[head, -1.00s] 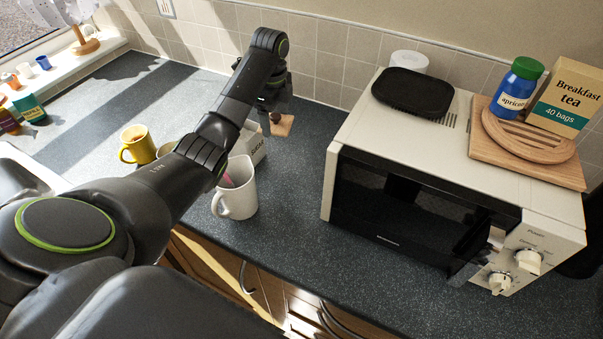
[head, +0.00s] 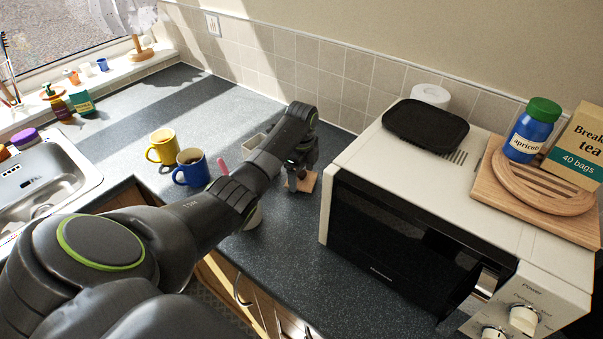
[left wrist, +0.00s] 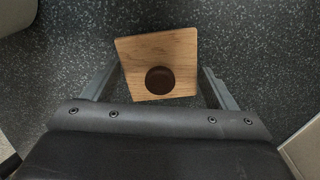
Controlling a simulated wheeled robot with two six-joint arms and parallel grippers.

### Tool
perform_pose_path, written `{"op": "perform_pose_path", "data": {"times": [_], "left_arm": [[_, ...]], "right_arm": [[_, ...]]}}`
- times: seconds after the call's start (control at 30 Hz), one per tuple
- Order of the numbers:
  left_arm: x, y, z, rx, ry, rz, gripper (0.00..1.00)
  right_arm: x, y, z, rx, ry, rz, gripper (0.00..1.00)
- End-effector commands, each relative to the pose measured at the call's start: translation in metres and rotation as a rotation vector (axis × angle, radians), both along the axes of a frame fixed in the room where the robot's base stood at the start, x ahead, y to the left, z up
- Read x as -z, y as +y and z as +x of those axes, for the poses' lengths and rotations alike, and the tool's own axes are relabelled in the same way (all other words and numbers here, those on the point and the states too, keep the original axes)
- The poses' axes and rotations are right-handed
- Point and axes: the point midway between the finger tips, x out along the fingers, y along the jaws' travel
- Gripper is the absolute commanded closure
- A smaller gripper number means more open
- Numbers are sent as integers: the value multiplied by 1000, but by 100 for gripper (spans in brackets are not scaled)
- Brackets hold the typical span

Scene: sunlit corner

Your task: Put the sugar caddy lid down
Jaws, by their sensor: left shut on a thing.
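The sugar caddy lid is a square of light wood (head: 308,183) with a dark round knob. My left gripper (head: 299,178) is shut on it, low over the counter between the caddy and the microwave. In the left wrist view the lid (left wrist: 135,52) lies flat between the two fingers (left wrist: 160,85), knob towards the camera. I cannot tell whether it touches the counter. My right gripper is not in view.
The microwave (head: 385,232) stands close to the right. A yellow mug (head: 161,150) and a blue mug (head: 190,170) stand to the left. A white mug (head: 255,217) is mostly behind my arm. The tiled wall (head: 350,95) is behind; counter in front of the lid is clear.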

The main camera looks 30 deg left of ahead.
Motion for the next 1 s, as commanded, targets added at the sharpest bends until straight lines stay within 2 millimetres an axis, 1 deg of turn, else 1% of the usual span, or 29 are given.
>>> {"op": "perform_pose_path", "data": {"times": [0.07, 0.17, 0.33, 0.47, 0.5, 0.6, 0.63, 0.87, 1.0], "left_arm": [[6, 0, -1, -1, 2, 1, 43], [9, 1, 0, 0, -1, 2, 43], [9, 1, 0, 0, -1, 1, 43], [12, 1, 0, 0, -1, 1, 43], [11, 1, 0, 0, -2, 1, 16], [11, 1, 0, 0, -1, 1, 2], [11, 1, 0, 0, -1, 1, 0], [10, 1, 0, 0, -1, 1, 0], [0, 1, 1, 0, -5, 1, 0]], "right_arm": [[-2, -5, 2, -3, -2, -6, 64], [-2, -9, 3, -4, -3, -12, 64], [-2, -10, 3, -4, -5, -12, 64], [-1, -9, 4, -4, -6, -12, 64], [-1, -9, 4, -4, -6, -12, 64], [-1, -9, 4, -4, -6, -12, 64], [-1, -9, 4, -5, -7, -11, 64], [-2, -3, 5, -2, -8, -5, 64], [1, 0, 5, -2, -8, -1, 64]]}}
